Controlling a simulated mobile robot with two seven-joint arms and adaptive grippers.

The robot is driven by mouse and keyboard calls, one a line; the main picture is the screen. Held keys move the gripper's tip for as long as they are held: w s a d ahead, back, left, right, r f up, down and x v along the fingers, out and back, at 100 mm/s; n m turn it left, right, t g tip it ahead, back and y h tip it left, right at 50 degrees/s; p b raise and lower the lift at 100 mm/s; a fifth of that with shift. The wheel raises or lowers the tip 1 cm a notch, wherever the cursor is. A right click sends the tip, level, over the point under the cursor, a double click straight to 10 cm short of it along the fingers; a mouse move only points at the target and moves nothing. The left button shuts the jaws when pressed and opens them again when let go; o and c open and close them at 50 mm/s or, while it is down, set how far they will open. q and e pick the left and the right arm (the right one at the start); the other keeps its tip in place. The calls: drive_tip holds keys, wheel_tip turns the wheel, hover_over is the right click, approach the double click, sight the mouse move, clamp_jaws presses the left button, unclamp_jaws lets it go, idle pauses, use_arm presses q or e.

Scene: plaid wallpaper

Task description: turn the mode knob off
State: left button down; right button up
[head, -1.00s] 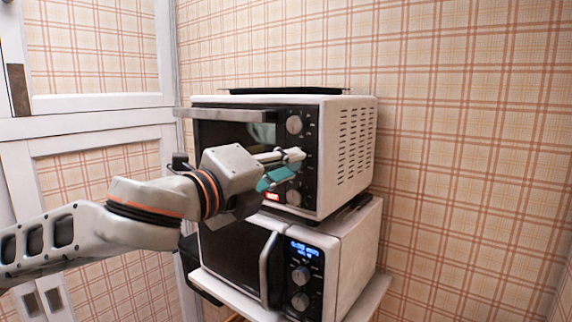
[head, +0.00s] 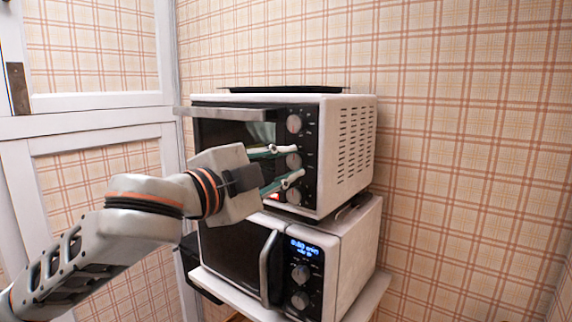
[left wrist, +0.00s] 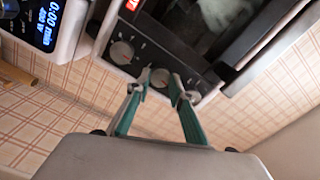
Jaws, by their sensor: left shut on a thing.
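The white toaster oven (head: 345,150) has a dark front panel with a column of three round knobs: top (head: 294,123), middle (head: 293,161) and bottom (head: 293,196). Their labels are too small to read, so I cannot tell which is marked mode. My left gripper (head: 281,165) has one green finger above the middle knob and one below it, shut on it. In the left wrist view, inverted, the tips straddle the middle knob (left wrist: 160,77); the bottom knob (left wrist: 122,52) is beside them and free. My right gripper is not in view.
A microwave (head: 345,255) with a lit blue display (head: 304,247) and two knobs stands under the oven. The oven's handle (head: 230,112) juts out at the left, near my arm. A black tray (head: 285,90) lies on top. Plaid wall is behind.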

use_arm(q)
drive_tip(key=shift+n, duration=1)
drive_tip(key=c, duration=1.8)
unclamp_jaws()
drive_tip(key=v, duration=0.7)
drive_tip(key=shift+s+a, duration=0.15)
drive_tip(key=shift+s, duration=0.05)
